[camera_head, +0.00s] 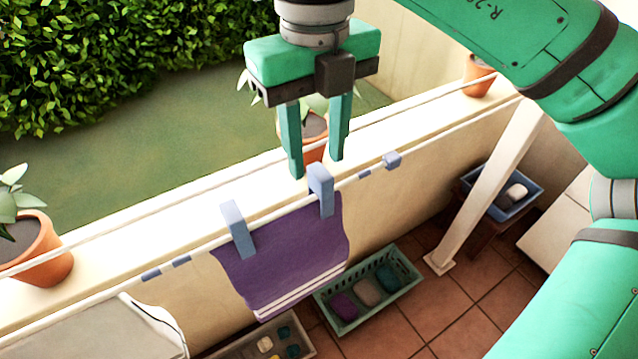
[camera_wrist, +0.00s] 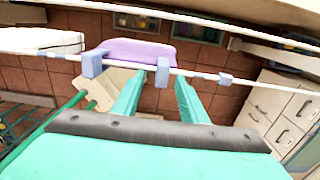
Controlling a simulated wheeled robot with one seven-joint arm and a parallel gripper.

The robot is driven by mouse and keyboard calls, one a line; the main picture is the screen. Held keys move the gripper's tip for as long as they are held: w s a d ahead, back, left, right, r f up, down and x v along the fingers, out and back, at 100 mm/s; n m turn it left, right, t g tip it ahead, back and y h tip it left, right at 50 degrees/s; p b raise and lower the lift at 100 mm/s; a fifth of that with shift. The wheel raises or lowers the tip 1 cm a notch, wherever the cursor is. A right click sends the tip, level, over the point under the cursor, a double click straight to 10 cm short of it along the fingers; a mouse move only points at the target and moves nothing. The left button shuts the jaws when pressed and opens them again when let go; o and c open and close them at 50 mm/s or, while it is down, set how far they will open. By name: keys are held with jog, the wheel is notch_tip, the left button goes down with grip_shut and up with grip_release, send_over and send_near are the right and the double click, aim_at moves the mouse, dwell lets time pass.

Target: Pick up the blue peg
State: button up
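Two blue-grey pegs clip a purple cloth (camera_head: 285,255) to a white line: a left peg (camera_head: 238,230) and a right peg (camera_head: 321,190). They also show in the wrist view, the left peg (camera_wrist: 94,64) and the right peg (camera_wrist: 165,72). My gripper (camera_head: 316,169) points down, open and empty, its fingertips close above the right peg. In the wrist view the fingertips (camera_wrist: 160,78) lie on either side of that peg. I cannot tell whether they touch it.
A smaller blue piece (camera_head: 392,160) sits on the line to the right. Potted plants (camera_head: 45,262) stand on the wall ledge behind. A green basket (camera_head: 372,312) with coloured bundles and a blue tray (camera_head: 478,188) are lower down. A pale post (camera_head: 490,190) stands right.

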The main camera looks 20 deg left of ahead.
aim_at(322, 171)
jog(key=shift+d+f, duration=0.15)
jog(key=shift+f, duration=0.95)
jog(key=shift+d+f, duration=0.1)
jog(key=shift+f, duration=1)
jog(key=shift+w, duration=0.1)
jog(key=c, duration=0.9)
grip_shut()
jog(key=shift+w, duration=0.1)
